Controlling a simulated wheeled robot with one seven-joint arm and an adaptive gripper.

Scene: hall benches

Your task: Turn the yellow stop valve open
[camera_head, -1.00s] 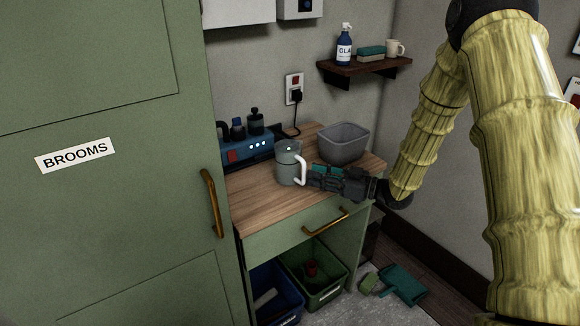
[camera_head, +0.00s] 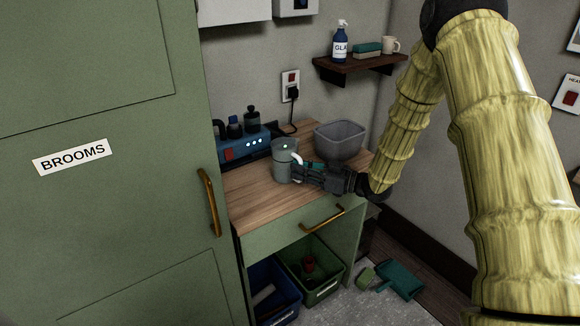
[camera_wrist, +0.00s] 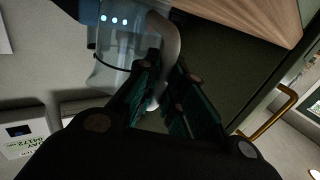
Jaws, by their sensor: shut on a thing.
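No yellow stop valve shows in either view. A grey, translucent jug (camera_head: 284,163) with a white handle (camera_head: 297,158) stands upright on the wooden counter. My gripper (camera_head: 303,172) reaches in from the right at the jug's handle side. In the wrist view, the jug (camera_wrist: 112,72) is at upper left. There my gripper (camera_wrist: 163,90) has its dark green finger pads on either side of the pale handle (camera_wrist: 168,42), shut on it. The fingers hide part of the handle.
The counter (camera_head: 262,200) also bears a grey basin (camera_head: 341,140) behind my gripper and a blue unit with bottles (camera_head: 243,145). The green BROOMS cabinet (camera_head: 110,215) stands close on the left. A shelf (camera_head: 358,65) hangs above. Bins (camera_head: 318,280) sit below the drawer.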

